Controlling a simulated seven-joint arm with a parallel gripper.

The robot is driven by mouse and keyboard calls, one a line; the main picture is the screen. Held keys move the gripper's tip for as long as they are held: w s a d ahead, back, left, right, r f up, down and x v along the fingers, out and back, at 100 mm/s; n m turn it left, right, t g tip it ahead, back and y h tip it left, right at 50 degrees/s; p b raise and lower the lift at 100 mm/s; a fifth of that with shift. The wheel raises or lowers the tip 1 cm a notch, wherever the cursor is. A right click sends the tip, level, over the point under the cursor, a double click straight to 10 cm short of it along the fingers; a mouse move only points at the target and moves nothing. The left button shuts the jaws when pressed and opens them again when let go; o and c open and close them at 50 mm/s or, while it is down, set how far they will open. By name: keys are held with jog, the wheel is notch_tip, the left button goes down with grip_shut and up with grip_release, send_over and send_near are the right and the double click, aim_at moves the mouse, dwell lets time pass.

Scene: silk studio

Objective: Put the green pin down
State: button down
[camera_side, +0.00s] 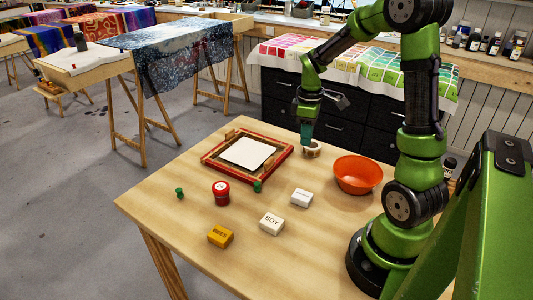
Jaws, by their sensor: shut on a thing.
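My gripper (308,143) points down over the far part of the table, between the framed screen and the orange bowl. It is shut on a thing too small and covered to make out. A small round pale and brown item (313,152) is right at its tips; I cannot tell whether they touch. One green pin (180,192) stands on the table at the left. Another green pin (257,187) is at the near edge of the red-edged frame (213,168). Both are well apart from my gripper.
An orange bowl (358,175) stands right of my gripper. A red tin (221,193), a white block (301,198), a white block marked SOY (271,223) and a yellow block (220,236) are nearer. The wooden table (165,225) is bare at the front left.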

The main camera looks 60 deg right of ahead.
aim_at(359, 166)
jog(key=s+d+r+m, duration=0.1)
jog(key=s+d+r, duration=0.1)
jog(key=s, duration=0.5)
jog(key=s+d+r+m, duration=0.1)
jog(key=s+d+r, duration=0.15)
jog(key=s, duration=0.35)
jog(key=shift+n, duration=0.8)
jog(key=shift+s+a+f, duration=0.25)
jog(key=shift+s+f, duration=0.15)
jog(key=shift+f, duration=1.5)
jog(key=shift+s+a+f, duration=0.25)
jog(key=shift+s+f, duration=0.15)
jog(key=shift+f, duration=1.45)
jog(key=shift+s+a+f, duration=0.25)
jog(key=shift+s+f, duration=0.15)
jog(key=shift+f, duration=1.5)
jog(key=c, duration=1)
grip_release()
jog(key=shift+o, duration=0.2)
